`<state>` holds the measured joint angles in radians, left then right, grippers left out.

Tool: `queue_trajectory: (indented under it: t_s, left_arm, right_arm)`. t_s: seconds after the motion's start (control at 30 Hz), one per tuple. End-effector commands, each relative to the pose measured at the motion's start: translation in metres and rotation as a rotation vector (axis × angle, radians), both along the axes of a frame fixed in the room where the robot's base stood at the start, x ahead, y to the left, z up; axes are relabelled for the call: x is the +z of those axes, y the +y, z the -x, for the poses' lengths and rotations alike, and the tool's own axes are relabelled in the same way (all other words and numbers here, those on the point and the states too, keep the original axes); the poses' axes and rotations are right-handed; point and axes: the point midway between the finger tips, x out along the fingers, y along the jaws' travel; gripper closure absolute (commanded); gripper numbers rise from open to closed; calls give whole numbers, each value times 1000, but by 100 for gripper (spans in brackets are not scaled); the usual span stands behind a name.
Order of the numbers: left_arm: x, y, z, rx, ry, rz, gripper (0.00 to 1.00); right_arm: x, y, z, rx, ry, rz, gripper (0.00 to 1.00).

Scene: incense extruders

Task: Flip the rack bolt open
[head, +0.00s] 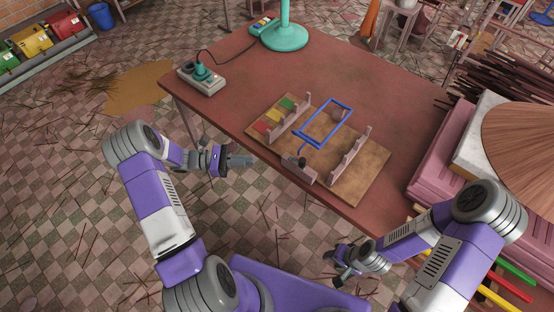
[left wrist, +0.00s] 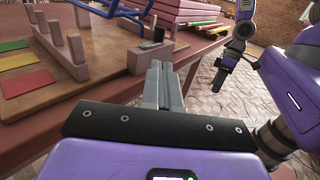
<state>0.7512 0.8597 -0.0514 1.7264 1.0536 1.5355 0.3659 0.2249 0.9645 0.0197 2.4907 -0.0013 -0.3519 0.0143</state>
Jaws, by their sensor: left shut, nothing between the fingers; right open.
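The wooden rack board (head: 355,185) lies on the red-brown table near its front edge. It carries pinkish notched posts, coloured squares and a blue wire frame (head: 322,128). A small dark part, possibly the bolt (head: 301,163), sits on the pink block at the board's front edge; it also shows in the left wrist view (left wrist: 147,44). Whether it is open or closed I cannot tell. My left gripper (head: 246,161) is shut and empty, left of the board and apart from the block. My right gripper (head: 335,262) is open and empty, below the table's front edge.
A power strip (head: 201,80) with a plug and a teal lamp base (head: 285,35) stand on the table's far left. Pink stacks (head: 435,165) and a brown cone (head: 525,140) are at the right. The table's right middle is clear.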

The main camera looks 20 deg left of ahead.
Motion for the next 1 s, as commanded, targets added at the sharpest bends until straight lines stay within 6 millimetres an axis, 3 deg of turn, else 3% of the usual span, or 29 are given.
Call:
queue_trajectory:
  t_s: [0.17, 0.6, 0.8, 1.0]
  left_arm:
    - [1, -23, -7, -6, 0, 2, 100]
    - [0, -108, -35, -5, 1, 1, 100]
    - [0, -127, -42, -3, 0, 0, 100]
    - [0, -131, -44, -2, 1, 0, 100]
  right_arm:
    - [1, 0, 0, 0, 0, 0, 57]
    - [0, 0, 0, 0, 0, 0, 57]
    - [0, 0, 0, 0, 0, 0, 57]
    - [0, 0, 0, 0, 0, 0, 57]
